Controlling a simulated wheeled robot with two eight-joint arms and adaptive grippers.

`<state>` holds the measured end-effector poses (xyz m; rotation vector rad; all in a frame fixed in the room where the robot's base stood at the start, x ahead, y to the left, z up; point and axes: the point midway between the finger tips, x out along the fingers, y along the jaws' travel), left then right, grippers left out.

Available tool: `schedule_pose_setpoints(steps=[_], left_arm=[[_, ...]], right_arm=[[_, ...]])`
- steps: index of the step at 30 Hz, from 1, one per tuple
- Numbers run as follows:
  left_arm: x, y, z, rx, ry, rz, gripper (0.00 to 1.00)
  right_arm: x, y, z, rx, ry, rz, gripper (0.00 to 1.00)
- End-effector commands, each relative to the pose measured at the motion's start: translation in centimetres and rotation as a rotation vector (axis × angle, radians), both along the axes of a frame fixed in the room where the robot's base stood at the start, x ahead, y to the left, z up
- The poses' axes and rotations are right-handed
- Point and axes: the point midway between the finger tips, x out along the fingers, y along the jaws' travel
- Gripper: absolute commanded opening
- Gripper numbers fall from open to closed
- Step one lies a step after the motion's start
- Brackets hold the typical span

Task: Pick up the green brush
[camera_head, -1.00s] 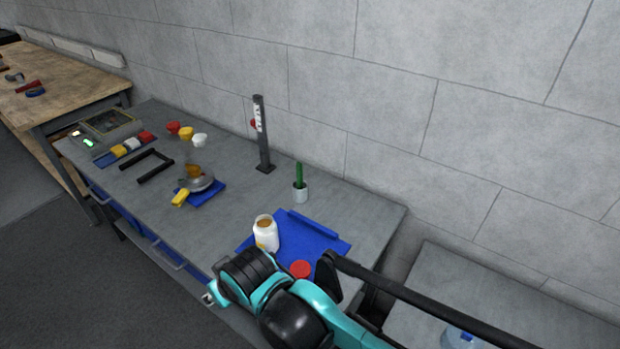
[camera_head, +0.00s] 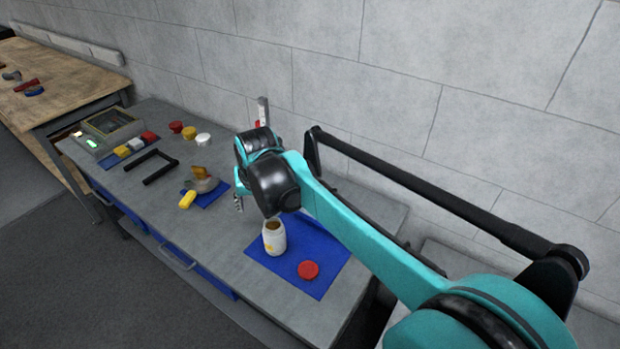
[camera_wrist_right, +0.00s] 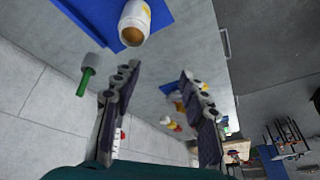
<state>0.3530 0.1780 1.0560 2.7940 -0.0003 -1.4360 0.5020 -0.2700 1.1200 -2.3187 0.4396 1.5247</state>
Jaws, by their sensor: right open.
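The green brush (camera_wrist_right: 85,82) stands in a small grey cup (camera_wrist_right: 95,62), seen in the right wrist view left of my right gripper's fingers. In the head view my right arm hides the brush and cup. My right gripper (camera_wrist_right: 158,73) is open, with nothing between its fingers, and apart from the brush. In the head view the gripper (camera_head: 239,203) shows only partly, above the bench left of the white jar. My left gripper is not in view.
The open white jar (camera_head: 274,240) and red lid (camera_head: 308,269) are on the blue mat (camera_head: 322,284). A grey post (camera_head: 263,112) rises behind my wrist. To the left are a yellow block (camera_head: 187,199) and a black frame (camera_head: 150,165). The wall (camera_head: 420,90) stands behind the bench.

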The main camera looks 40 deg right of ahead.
Motion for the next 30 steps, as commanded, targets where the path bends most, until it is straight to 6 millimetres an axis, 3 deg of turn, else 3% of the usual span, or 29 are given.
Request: schedule_pose_setpoints(steps=[6,14,22,30], left_arm=[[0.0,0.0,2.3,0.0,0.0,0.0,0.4],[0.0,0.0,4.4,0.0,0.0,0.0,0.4],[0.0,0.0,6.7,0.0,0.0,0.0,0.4],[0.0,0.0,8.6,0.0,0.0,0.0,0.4]], right_arm=[[5.5,-5.1,1.4,0.05,0.068,-0.16,0.43],[10.7,-11.6,0.4,0.108,0.15,-0.354,0.43],[14.2,-19.0,-2.9,0.165,0.232,-0.555,0.43],[15.3,-25.3,-7.4,0.213,0.304,-0.738,0.43]])
